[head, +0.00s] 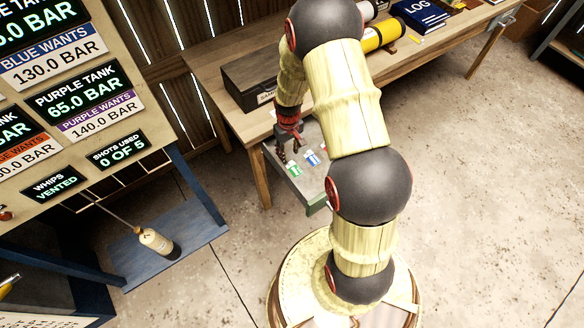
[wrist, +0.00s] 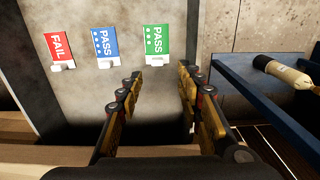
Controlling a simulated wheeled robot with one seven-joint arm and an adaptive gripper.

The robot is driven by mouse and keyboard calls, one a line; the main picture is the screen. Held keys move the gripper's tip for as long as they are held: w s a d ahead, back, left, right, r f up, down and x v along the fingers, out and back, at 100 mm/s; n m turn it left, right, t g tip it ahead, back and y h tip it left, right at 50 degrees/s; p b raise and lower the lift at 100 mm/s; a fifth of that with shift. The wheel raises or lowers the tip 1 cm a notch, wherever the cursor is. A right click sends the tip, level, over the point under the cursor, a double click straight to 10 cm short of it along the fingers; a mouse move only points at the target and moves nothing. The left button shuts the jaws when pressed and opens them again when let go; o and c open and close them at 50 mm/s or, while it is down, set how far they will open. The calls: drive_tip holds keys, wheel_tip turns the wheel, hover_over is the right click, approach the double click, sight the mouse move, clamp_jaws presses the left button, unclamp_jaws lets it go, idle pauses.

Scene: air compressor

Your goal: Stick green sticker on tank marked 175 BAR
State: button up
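The green PASS sticker (wrist: 156,40) stands in a row with a blue PASS sticker (wrist: 104,43) and a red FAIL sticker (wrist: 60,48), each with a small white tab at its lower end. They are in the open drawer (wrist: 45,100). The head view shows the green sticker (head: 295,170) and blue sticker (head: 312,158) small. My gripper (wrist: 163,77) is open and empty, its fingertips just short of the green sticker and apart from it; it also shows over the drawer (head: 287,148). A yellow tank (head: 382,36) lies on the bench; no 175 BAR mark is legible.
The wooden bench (head: 222,58) carries a dark box (head: 262,80) and a blue LOG book (head: 420,14). A readout board (head: 75,85) stands left. A cream bottle (head: 157,243) lies on a blue shelf (head: 205,225). The floor at right is clear.

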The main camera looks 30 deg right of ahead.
sight(291, 162)
drive_tip(key=f, duration=0.2)
drive_tip(key=f+b, duration=0.1)
drive_tip(key=f, duration=0.1)
drive_tip(key=f+b, duration=0.1)
drive_tip(key=f, duration=0.1)
drive_tip(key=shift+s+d+f, duration=0.2)
drive_tip(key=shift+s+d, duration=0.05)
drive_tip(key=shift+s, duration=0.15)
drive_tip(key=shift+c, duration=0.8)
drive_tip(key=c, duration=0.7)
